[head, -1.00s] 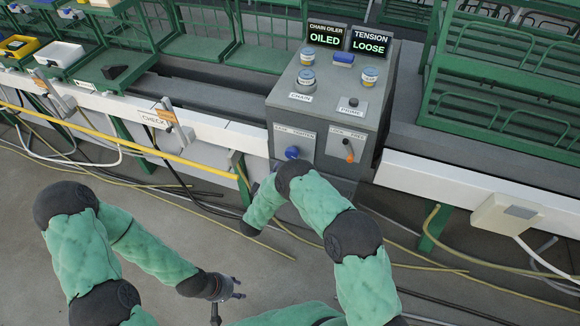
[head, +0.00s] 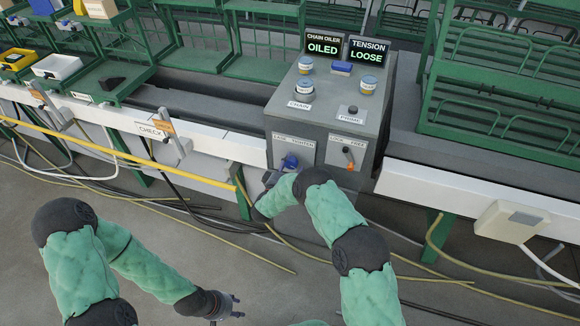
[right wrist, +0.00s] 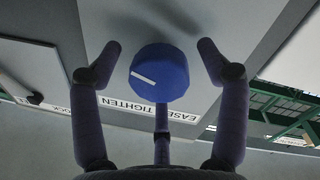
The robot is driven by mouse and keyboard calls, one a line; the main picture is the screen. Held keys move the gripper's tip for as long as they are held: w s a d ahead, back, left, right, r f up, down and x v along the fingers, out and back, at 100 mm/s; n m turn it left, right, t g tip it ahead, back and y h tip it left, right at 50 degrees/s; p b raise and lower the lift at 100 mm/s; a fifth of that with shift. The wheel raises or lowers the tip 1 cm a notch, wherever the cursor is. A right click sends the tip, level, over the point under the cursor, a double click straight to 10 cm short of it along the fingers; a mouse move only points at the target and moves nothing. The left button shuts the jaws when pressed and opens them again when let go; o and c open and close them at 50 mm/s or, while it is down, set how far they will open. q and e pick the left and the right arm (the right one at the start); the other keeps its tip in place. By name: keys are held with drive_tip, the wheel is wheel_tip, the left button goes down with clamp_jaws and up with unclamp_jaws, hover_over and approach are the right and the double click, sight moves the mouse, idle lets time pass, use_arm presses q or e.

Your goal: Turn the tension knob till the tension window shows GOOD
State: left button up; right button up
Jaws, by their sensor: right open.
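The tension window (head: 367,52) reads LOOSE. The blue tension knob (head: 290,161) is on the front panel of the grey box, under the EASE / TIGHTEN label (head: 293,141). In the right wrist view the knob (right wrist: 160,70) sits between the two spread fingers of my right gripper (right wrist: 161,47), with a visible gap on each side. A white mark on the knob points left and slightly up there. In the head view my right arm partly hides this gripper. My left gripper (head: 237,306) hangs low over the floor, far from the box, with its fingers apart and empty.
A lever (head: 348,156) under a LOCK / FREE label is right of the knob. The chain oiler window (head: 323,48) reads OILED. Two pots, a chain knob (head: 302,90) and a PRIME button (head: 352,111) are on top. A white rail and cables run beside the box.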

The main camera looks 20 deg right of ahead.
drive_tip(key=shift+w+d, duration=0.1)
drive_tip(key=c, duration=1.1)
drive_tip(key=shift+c, duration=0.2)
drive_tip(key=shift+m, duration=0.3)
drive_tip(key=m, duration=0.3)
drive_tip(key=shift+y+b, duration=0.3)
drive_tip(key=shift+b, duration=0.1)
drive_tip(key=shift+f+m+b, duration=0.1)
drive_tip(key=shift+m+b, duration=0.25)
drive_tip(key=shift+m, duration=1.55)
